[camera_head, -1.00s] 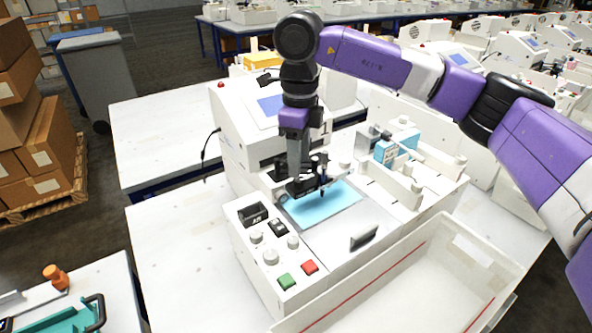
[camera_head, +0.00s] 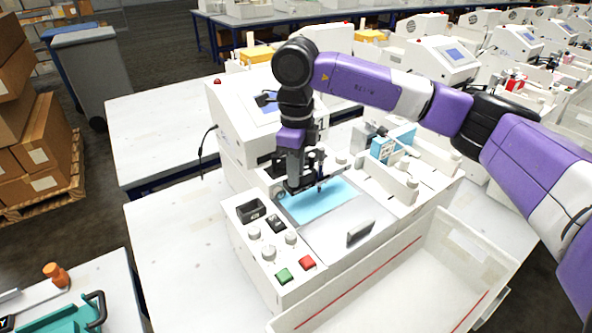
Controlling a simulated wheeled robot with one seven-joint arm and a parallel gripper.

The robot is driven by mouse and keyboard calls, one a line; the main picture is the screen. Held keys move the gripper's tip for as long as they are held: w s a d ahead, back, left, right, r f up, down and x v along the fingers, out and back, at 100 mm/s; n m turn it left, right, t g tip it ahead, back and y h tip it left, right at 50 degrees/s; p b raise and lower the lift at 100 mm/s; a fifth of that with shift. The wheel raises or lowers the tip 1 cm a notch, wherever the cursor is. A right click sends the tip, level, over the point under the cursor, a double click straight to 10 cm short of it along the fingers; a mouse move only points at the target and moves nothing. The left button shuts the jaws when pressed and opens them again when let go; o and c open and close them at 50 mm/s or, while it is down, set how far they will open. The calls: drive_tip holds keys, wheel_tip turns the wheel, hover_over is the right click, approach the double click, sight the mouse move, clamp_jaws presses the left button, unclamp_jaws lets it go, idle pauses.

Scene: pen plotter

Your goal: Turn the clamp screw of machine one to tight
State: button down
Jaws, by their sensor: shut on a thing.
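Machine one (camera_head: 245,118) is a white plotter with a blue screen, standing on the white bench. A light blue sheet (camera_head: 335,200) lies on its bed. My gripper (camera_head: 302,187) points down at the pen carriage above the left part of the sheet. It is shut on a small part there, which I take to be the clamp screw; the fingers and the dark carriage hide it. A dark pen tip (camera_head: 320,188) shows just right of my fingers. How far the screw is turned cannot be seen.
A control panel with knobs, a green button (camera_head: 284,276) and a red button (camera_head: 306,263) is at the front left. A white open bin (camera_head: 400,290) stands in front. The bench at left is clear.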

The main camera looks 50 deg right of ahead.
drive_tip(key=shift+f+m+b, duration=0.1)
drive_tip(key=shift+m+b, duration=0.2)
drive_tip(key=shift+b, duration=0.05)
drive_tip(key=m+b, duration=0.3)
drive_tip(key=shift+f+m, duration=0.1)
drive_tip(key=shift+m, duration=0.2)
drive_tip(key=m+b, duration=0.4)
drive_tip(key=m, duration=0.1)
drive_tip(key=m+b, duration=0.4)
drive_tip(key=m, duration=0.1)
drive_tip(key=shift+m, duration=0.4)
drive_tip(key=m+b, duration=0.1)
drive_tip(key=m, duration=0.1)
drive_tip(key=m+b, duration=0.1)
drive_tip(key=m, duration=0.1)
drive_tip(key=shift+r+m+b, duration=0.2)
drive_tip(key=shift+m+b, duration=0.2)
drive_tip(key=c, duration=1.2)
unclamp_jaws()
drive_tip(key=shift+o, duration=0.2)
